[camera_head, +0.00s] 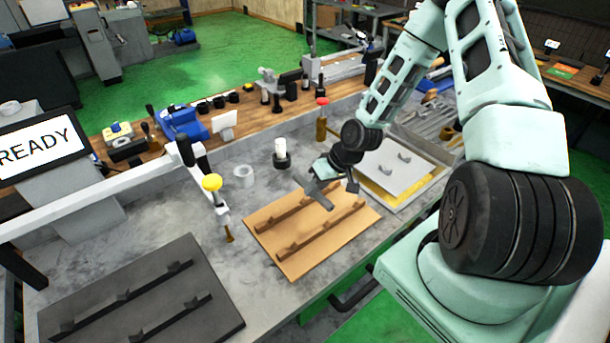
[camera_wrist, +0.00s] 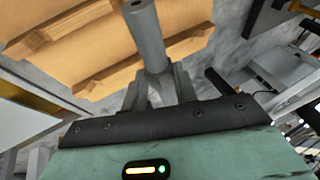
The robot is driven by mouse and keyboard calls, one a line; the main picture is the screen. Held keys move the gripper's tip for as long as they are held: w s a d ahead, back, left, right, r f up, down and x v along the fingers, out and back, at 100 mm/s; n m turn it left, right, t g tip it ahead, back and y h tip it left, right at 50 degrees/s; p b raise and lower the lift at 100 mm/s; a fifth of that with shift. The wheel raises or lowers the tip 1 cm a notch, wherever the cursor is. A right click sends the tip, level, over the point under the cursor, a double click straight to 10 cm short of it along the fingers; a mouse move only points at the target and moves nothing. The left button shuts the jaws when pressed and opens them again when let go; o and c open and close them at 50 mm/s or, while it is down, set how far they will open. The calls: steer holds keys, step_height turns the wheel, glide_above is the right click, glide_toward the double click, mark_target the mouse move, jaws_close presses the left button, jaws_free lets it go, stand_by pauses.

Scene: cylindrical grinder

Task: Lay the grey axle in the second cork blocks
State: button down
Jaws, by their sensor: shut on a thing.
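My gripper (camera_head: 337,182) is shut on the grey axle (camera_head: 319,195) and holds it over the far part of the cork board (camera_head: 300,257). The cork board carries two brown rails with raised blocks, a far one (camera_head: 290,222) and a near one (camera_head: 317,233), and no axle is seen lying in them. In the wrist view the axle (camera_wrist: 148,36) is a plain grey cylinder, its holed end pointing away between the fingers (camera_wrist: 160,88). It crosses in front of the cork rails there. I cannot tell its exact height above the board.
A dark board (camera_head: 140,300) with similar rails lies at the lower left. A yellow-edged tray (camera_head: 385,200) with a grey plate is right of the cork board. A yellow-topped post (camera_head: 213,184), a grey ring (camera_head: 243,175) and a white-topped black piece (camera_head: 281,158) stand left and behind.

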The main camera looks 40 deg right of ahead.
steer(key=shift+w+f, duration=0.2)
step_height(320, 180, down, 8)
steer(key=b, duration=0.6)
steer(key=shift+b, duration=0.4)
steer(key=c, duration=1)
jaws_free()
steer(key=shift+s, duration=0.1)
steer(key=shift+f, duration=0.1)
steer(key=v, duration=1.7)
steer(key=shift+d+r+b, duration=0.1)
steer(key=shift+r+b, duration=0.1)
steer(key=shift+b, duration=0.2)
